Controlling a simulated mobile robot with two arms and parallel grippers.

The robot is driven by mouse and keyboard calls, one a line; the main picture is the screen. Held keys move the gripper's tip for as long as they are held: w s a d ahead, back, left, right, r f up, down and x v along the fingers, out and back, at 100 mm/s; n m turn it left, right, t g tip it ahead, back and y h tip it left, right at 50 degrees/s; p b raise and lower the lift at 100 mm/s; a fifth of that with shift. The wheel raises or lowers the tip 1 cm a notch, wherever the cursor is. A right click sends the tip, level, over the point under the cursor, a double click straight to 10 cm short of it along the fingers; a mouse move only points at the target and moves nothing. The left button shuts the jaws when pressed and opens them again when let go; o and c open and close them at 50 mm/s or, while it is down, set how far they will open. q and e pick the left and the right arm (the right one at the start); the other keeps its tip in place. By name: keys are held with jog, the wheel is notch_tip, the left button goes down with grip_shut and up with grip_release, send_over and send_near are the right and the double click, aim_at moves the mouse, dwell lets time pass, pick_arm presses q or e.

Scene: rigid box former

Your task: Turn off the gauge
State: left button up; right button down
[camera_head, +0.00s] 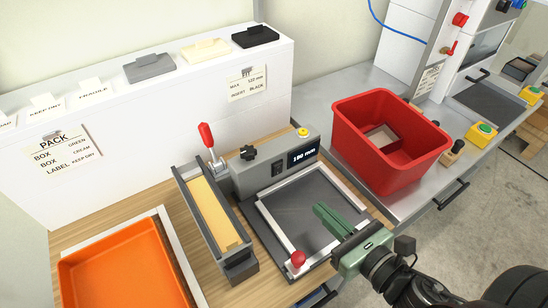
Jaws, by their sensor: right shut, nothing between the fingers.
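The gauge (262,172) is a grey box at the back of a dark plate (305,215) with a light metal frame. Its display (301,156) is lit with a reading in mm, seemingly 180. A small black switch (277,169) sits on its front, left of the display. A black knob (248,153) and a yellow button (303,132) are on top. My right gripper (319,211), green, is shut and empty over the plate, in front of the gauge and apart from it. My left gripper is not in view.
A trough with a yellow strip (214,215) and a red-handled lever (207,140) stand left of the gauge. A red ball knob (298,259) is at the plate's front. A red bin (390,150) stands right, an orange tray (125,270) front left. A white ledge (180,115) runs behind.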

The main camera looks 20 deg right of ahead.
aim_at(279, 166)
jog(key=b+x, duration=0.2)
jog(key=x, duration=0.2)
jog(key=shift+w+b, duration=0.15)
jog(key=shift+b, duration=0.15)
jog(key=x, duration=0.2)
jog(key=p+x, duration=0.1)
jog(key=x, duration=0.2)
jog(key=r+p+x, duration=0.1)
jog(key=x, duration=0.2)
jog(key=shift+r, duration=0.1)
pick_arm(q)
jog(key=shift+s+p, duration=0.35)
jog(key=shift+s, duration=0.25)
pick_arm(e)
jog(key=shift+x, duration=0.8)
jog(key=shift+a, duration=0.1)
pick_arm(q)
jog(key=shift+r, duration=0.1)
pick_arm(e)
jog(key=shift+r, duration=0.1)
